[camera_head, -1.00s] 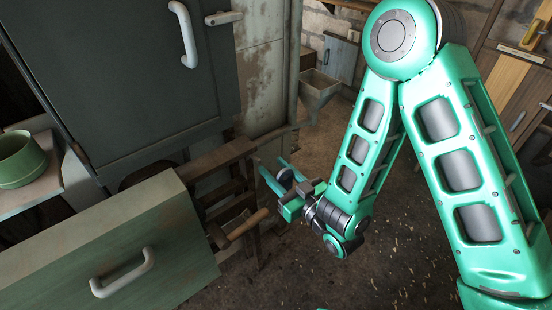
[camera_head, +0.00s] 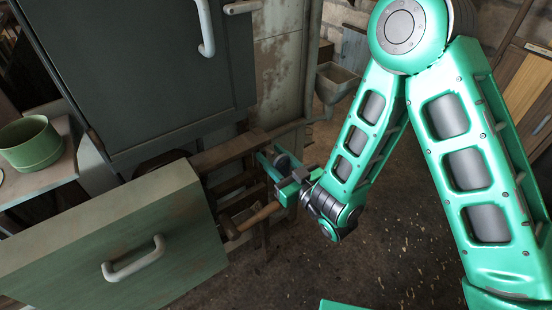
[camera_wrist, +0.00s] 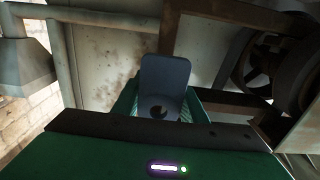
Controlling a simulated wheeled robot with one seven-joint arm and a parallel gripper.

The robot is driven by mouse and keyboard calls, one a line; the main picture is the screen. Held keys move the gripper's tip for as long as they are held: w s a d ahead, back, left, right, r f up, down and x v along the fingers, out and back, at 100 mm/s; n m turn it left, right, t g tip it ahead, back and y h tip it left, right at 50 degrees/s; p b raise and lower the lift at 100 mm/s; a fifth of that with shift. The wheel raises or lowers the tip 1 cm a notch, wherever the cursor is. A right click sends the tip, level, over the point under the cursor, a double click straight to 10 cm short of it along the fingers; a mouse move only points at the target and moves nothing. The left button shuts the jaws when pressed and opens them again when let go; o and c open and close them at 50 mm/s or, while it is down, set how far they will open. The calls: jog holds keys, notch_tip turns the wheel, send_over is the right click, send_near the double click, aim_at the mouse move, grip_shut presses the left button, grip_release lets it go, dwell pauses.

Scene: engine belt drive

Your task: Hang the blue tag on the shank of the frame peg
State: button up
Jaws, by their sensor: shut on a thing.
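My gripper (camera_head: 273,163) is shut on the blue tag, beside the dark rusty frame (camera_head: 232,149). In the wrist view the tag (camera_wrist: 165,77) is a dark blue-grey plate with rounded corners, standing up between the green fingers (camera_wrist: 160,104). A round hole shows near its lower end, close to the fingers. In the head view the tag (camera_head: 283,159) is small and partly covered by the fingers. I cannot make out the frame peg or its shank in either view, so I cannot tell how far the tag is from it.
A green drawer front (camera_head: 115,247) with a pale handle juts out at the lower left. A dark cabinet door (camera_head: 135,70) is above. The wrist view shows a dark pulley wheel (camera_wrist: 268,63) at the right. Open floor lies to the right.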

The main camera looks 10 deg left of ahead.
aim_at(260, 144)
jog(key=shift+f+x, duration=0.2)
jog(key=shift+x, duration=3.35)
jog(key=o, duration=1.1)
